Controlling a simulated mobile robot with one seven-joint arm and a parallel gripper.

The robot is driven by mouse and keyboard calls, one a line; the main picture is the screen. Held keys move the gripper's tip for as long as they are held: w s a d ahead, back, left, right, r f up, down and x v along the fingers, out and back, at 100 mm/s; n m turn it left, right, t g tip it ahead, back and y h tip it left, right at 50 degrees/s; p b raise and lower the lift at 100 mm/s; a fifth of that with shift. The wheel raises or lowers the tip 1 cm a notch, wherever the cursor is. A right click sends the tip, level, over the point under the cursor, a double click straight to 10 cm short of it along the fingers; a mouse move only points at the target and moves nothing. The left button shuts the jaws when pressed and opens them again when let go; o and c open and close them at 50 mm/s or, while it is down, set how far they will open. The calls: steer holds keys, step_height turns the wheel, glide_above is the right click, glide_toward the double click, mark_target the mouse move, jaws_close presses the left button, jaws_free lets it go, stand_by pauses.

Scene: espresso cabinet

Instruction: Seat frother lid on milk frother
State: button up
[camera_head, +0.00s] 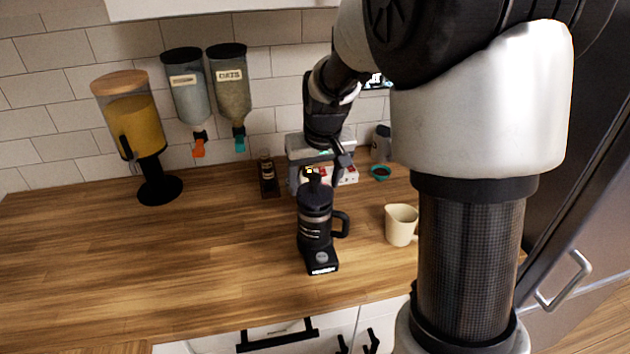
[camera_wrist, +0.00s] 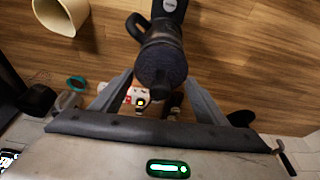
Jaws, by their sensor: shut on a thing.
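The black milk frother (camera_head: 315,228) stands upright on the wooden counter, with its handle to the right and its base toward the front. The dark frother lid (camera_head: 315,188) is at the top of the frother, and I see no clear gap between them. My gripper (camera_head: 314,174) is right above the frother, shut on the lid. In the wrist view the lid (camera_wrist: 161,66) lies between the two fingers of my gripper (camera_wrist: 160,84), in line with the frother (camera_wrist: 168,32). The lid hides the frother's rim, so I cannot tell whether it is fully down.
A cream mug (camera_head: 401,226) stands to the right of the frother. A teal dish (camera_head: 380,173) and a dark bottle (camera_head: 267,172) are farther back. A juice dispenser (camera_head: 133,120) stands at the left. The counter's left and front left are clear.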

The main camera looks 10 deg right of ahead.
steer(key=shift+f+b, duration=0.75)
steer(key=shift+f, duration=0.1)
stand_by(0.3)
steer(key=o, duration=1.1)
steer(key=v, duration=1.7)
steer(key=shift+r, duration=0.2)
steer(key=shift+s, duration=0.1)
steer(key=s+f+t+p, duration=0.2)
steer(key=s, duration=1.8)
steer(key=shift+m, duration=0.3)
